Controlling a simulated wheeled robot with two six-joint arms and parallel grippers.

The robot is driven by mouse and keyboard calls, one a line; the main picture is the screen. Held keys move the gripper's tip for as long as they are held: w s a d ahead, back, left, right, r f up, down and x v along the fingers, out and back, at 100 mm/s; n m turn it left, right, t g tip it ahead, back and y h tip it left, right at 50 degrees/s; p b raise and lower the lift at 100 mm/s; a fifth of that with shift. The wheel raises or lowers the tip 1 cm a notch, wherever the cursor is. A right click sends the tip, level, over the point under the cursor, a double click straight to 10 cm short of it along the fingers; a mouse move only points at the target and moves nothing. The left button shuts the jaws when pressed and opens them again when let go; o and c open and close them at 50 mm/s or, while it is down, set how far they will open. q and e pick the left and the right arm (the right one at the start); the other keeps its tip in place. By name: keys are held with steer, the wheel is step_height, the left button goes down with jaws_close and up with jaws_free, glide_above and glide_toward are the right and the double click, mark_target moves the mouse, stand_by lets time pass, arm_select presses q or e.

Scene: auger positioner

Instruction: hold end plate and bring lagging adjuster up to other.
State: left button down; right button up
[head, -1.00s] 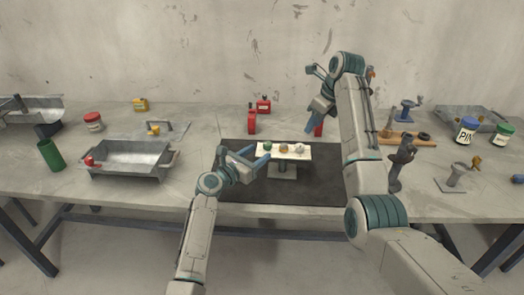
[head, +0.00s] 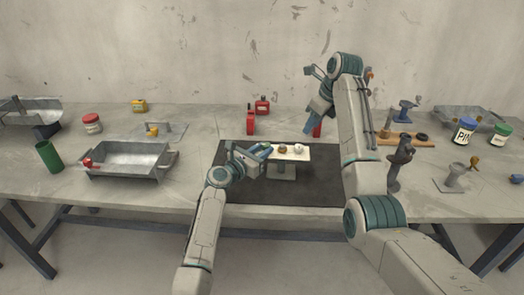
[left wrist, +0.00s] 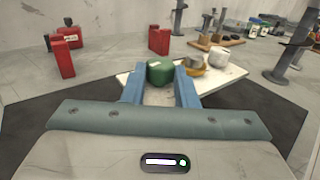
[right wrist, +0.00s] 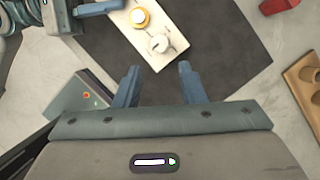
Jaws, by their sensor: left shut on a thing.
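A white plate (head: 292,153) stands on a short grey pedestal on the dark mat. The plate carries a green adjuster (left wrist: 160,72), a brass-and-grey one (head: 283,149) and a white one (head: 299,149), in a row. My left gripper (head: 266,150) is at the plate's left end, shut on the green adjuster; in the left wrist view its fingers (left wrist: 160,85) flank it. In the head view the gripper hides the green adjuster. My right gripper (head: 310,131) hangs behind and right of the plate; its fingers (right wrist: 159,84) are apart and empty in the right wrist view.
Red cans (head: 251,123) stand behind the mat. A metal tray (head: 128,160) is at left, with a green cylinder (head: 48,156) beside it. Grey stands (head: 399,160) and jars (head: 465,132) are at right. The mat is clear in front of the plate.

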mark_target(302, 151)
steer(key=shift+o, duration=1.3)
steer(key=f+t+y, duration=0.1)
steer(key=f, duration=0.2)
steer(key=f+t+y, duration=0.1)
steer(key=f+y, duration=0.1)
steer(key=f, duration=0.1)
steer(key=f+n+t+y, duration=0.1)
steer(key=f+y, duration=0.1)
steer(key=shift+s+f+t, duration=0.2)
steer(key=shift+f+t, duration=0.2)
steer(key=s+d+f+m+t+y, duration=0.2)
steer(key=s+d+m+t+y, duration=0.15)
steer(key=s+d+t, duration=0.3)
steer(key=shift+n+t, duration=0.25)
steer(key=shift+t, duration=0.1)
steer(key=x, duration=0.8)
steer(key=a+x, duration=0.1)
steer(key=x, duration=0.3)
steer(key=shift+s+d+f, duration=0.1)
steer(key=shift+s, duration=0.3)
steer(key=c, duration=1)
